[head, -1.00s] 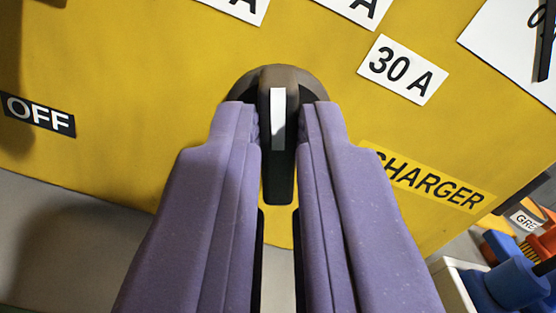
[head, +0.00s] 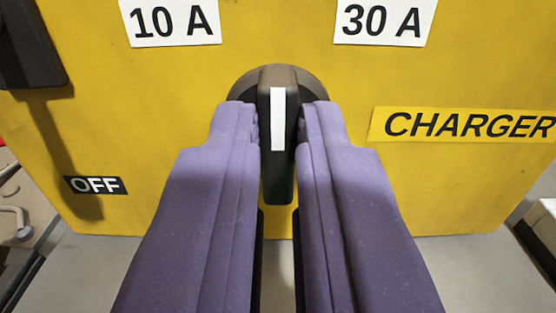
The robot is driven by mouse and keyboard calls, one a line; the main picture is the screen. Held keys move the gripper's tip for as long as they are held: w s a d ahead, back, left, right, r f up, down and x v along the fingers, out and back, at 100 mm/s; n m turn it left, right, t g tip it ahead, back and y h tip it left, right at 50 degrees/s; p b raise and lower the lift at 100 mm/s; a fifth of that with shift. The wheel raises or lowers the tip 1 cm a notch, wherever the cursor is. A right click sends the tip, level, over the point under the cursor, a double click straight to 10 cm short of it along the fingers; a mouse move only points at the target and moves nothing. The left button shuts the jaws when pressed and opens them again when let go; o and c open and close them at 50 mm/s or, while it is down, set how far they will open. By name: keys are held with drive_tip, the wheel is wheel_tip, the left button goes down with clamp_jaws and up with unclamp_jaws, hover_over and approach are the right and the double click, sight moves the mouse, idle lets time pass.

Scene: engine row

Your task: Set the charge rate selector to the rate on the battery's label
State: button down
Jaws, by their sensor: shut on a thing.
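The charge rate selector is a dark round knob (head: 278,186) with a white pointer strip on the yellow charger panel (head: 330,225). My gripper (head: 279,125), with two purple fingers, is shut on the knob, one finger on each side. The strip points straight up in the view, between the 10 A label (head: 172,21) at upper left and the 30 A label (head: 382,20) at upper right. The panel above this gap is cut off by the view's top edge. The battery and its label are not in view.
A black OFF label (head: 95,185) is at lower left, below a dark part (head: 28,45) that casts a shadow on the panel. A CHARGER label (head: 465,125) is at right. A grey surface (head: 470,265) lies below the panel.

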drive_tip(key=c, duration=1.2)
unclamp_jaws()
drive_tip(key=shift+o, duration=0.2)
drive_tip(key=s+p, duration=0.2)
drive_tip(key=s, duration=0.5)
drive_tip(key=shift+s+d, duration=0.15)
drive_tip(key=shift+s, duration=0.25)
